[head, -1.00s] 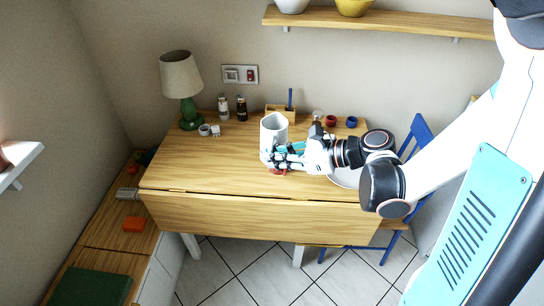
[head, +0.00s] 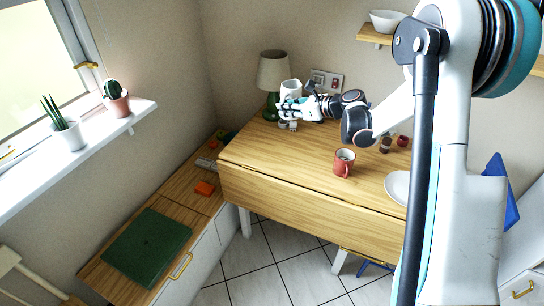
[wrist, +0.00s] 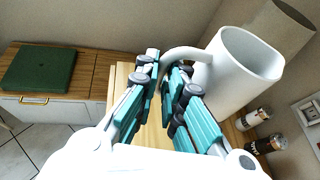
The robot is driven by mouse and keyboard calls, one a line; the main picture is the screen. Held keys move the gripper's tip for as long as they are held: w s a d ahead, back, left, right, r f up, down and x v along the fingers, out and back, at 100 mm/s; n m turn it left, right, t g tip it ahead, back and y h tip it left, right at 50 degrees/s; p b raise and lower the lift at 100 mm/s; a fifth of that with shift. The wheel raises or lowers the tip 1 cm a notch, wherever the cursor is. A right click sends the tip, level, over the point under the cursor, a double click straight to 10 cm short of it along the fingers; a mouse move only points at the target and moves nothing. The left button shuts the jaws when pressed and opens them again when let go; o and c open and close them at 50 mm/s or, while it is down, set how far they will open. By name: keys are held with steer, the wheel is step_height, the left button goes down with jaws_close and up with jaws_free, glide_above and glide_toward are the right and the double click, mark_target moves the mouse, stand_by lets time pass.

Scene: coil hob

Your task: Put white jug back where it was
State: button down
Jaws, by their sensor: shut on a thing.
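The white jug (head: 291,87) is beside the lamp at the back left of the wooden table, upright or nearly so. In the wrist view the jug (wrist: 240,75) fills the upper right, its open top showing. My gripper (head: 284,108) is at the jug's near side. In the wrist view my gripper (wrist: 165,66) is shut on the jug's handle, with teal fingers on both sides. I cannot tell whether the jug's base touches the table; my fingers hide its lower part in the head view.
A green lamp (head: 272,72) stands close by the jug. Two shakers (wrist: 258,131) show in the wrist view. A red mug (head: 344,162) stands near the table's front, with a white plate (head: 397,187) at the right. The table's front left is clear.

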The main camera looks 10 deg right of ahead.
steer(key=f+b, duration=0.2)
steer(key=f, duration=0.4)
steer(key=f+b, duration=0.3)
steer(key=f, duration=0.4)
steer(key=f+b, duration=0.2)
steer(key=f, duration=0.5)
steer(key=shift+w+a, duration=0.1)
steer(key=shift+w, duration=0.15)
steer(key=c, duration=1.7)
jaws_free()
steer(key=shift+f, duration=0.1)
steer(key=shift+s+d+r, duration=0.2)
steer(key=shift+s+r, duration=0.05)
steer(key=shift+r, duration=0.05)
steer(key=p+v, duration=0.4)
steer(key=v, duration=0.7)
steer(key=shift+s+r, duration=0.1)
steer(key=shift+s, duration=0.05)
